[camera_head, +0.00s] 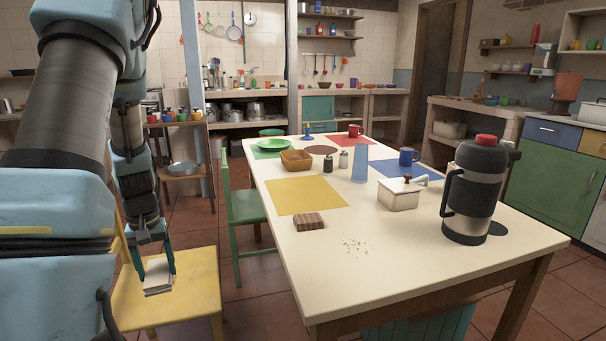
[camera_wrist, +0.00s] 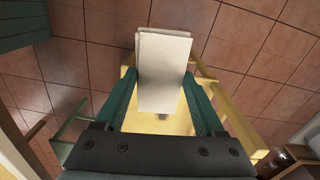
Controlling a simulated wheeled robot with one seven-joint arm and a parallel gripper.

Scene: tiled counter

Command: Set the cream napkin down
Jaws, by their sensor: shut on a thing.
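The cream napkin (camera_head: 158,274) is a folded, pale, flat piece held between the fingers of my gripper (camera_head: 157,267). In the wrist view the napkin (camera_wrist: 163,70) sits between the two green fingers of my gripper (camera_wrist: 163,100), which are shut on it. In the head view it shows in front of the yellow chair seat (camera_head: 190,292), left of the table. In the wrist view the yellow seat shows behind and below it. I cannot tell how high above the seat it is.
The cream table (camera_head: 400,262) holds a yellow placemat (camera_head: 305,195), a striped brown block (camera_head: 310,222), crumbs (camera_head: 355,246), a white lidded box (camera_head: 400,195) and a black flask (camera_head: 472,190). A green chair (camera_head: 245,206) stands at the table's left side. The table's near left part is mostly clear.

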